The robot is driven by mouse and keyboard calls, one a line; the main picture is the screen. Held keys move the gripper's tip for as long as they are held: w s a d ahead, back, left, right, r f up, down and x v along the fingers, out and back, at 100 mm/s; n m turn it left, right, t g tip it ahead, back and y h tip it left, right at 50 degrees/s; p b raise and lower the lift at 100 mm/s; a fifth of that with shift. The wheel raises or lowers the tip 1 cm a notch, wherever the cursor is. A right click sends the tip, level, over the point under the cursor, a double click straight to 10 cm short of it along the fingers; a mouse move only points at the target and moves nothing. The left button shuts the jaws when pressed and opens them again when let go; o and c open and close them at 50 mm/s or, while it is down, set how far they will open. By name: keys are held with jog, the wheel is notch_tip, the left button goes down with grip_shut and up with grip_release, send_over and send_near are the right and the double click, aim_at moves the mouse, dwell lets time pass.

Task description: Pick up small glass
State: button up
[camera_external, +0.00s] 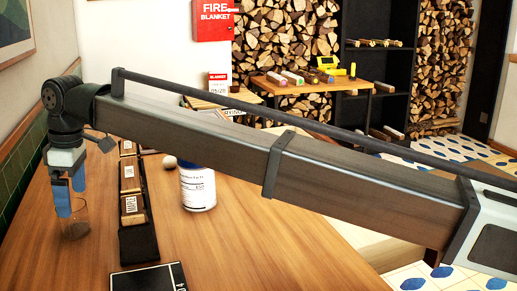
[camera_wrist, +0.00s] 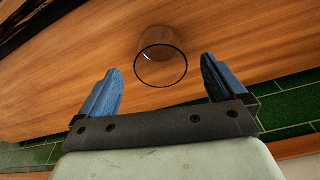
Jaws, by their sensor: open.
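The small glass (camera_external: 74,222) is clear and stands upright on the wooden table at the far left in the external view. In the wrist view the glass (camera_wrist: 160,65) shows its dark round rim just ahead of and between the fingers. My gripper (camera_external: 70,200) points down at the glass, its blue fingers overlapping the glass in the external view. In the wrist view my gripper (camera_wrist: 160,80) is open, with one finger on each side and a gap to the glass. I cannot tell how deep the fingertips reach.
A dark strip (camera_external: 138,244) with several small wooden blocks runs along the table right of the glass. A white and blue tub (camera_external: 197,188) and a white ball (camera_external: 169,161) stand beyond it. A black flat box (camera_external: 149,279) lies at the front. Green wall tiles (camera_external: 22,180) border the left.

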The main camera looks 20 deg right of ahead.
aim_at(74, 219)
jog(key=shift+w+a+f, duration=0.1)
jog(key=shift+a+f, duration=0.05)
jog(key=shift+f, duration=0.75)
jog(key=shift+s+a+f, duration=0.1)
jog(key=shift+a+f, duration=0.1)
jog(key=shift+f, duration=0.75)
jog(key=shift+w+a+f, duration=0.1)
jog(key=shift+a+f, duration=0.05)
jog(key=shift+f, duration=0.75)
jog(key=c, duration=1.2)
jog(key=shift+r, duration=0.1)
